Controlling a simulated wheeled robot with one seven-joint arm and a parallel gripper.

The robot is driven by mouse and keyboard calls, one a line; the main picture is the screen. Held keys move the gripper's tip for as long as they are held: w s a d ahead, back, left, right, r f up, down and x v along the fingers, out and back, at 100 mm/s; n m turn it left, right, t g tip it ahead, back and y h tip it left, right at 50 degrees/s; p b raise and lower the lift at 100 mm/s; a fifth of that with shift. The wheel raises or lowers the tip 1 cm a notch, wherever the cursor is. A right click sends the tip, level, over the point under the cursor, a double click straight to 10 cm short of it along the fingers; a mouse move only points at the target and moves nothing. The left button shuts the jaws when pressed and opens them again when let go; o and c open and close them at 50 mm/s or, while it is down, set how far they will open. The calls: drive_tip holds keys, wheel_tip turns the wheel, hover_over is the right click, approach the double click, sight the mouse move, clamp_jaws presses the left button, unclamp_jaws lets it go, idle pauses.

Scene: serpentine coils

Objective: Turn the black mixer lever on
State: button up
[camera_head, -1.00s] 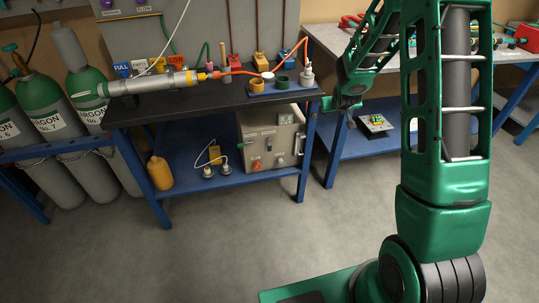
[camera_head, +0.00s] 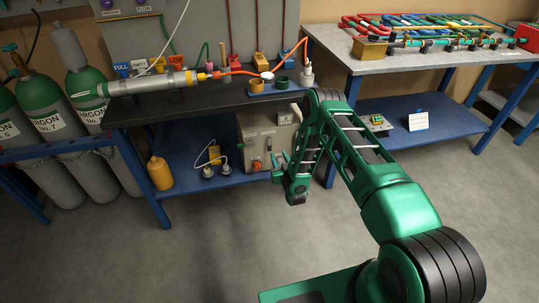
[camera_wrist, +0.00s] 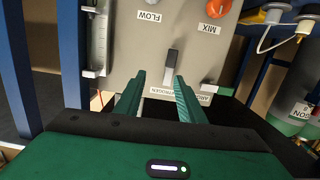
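The mixer is a beige-grey box (camera_head: 253,128) on the lower blue shelf of the left bench; its front panel also fills the wrist view (camera_wrist: 135,40), upside down. A dark grey-black lever (camera_wrist: 172,62) stands out from the panel near the middle of the wrist view, above partly hidden labels that seem to read argon and nitrogen. An orange knob (camera_wrist: 218,7) sits by a MIX label. My gripper (camera_wrist: 160,78) is open and faces the panel. The lever shows between its spread fingertips, nearer the right finger; contact cannot be told. In the head view my gripper (camera_head: 279,168) is before the box.
A clear flow tube (camera_wrist: 98,45) is on the panel's left in the wrist view. A blue bench leg (camera_head: 330,168) stands right of the box. The floor in front is clear.

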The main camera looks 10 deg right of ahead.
sight(270, 149)
drive_tip(key=s+a+f+t, duration=0.1)
drive_tip(key=s+a+f, duration=0.1)
drive_tip(key=s+f, duration=0.1)
drive_tip(key=w, duration=1)
drive_tip(key=shift+w+f, duration=0.2)
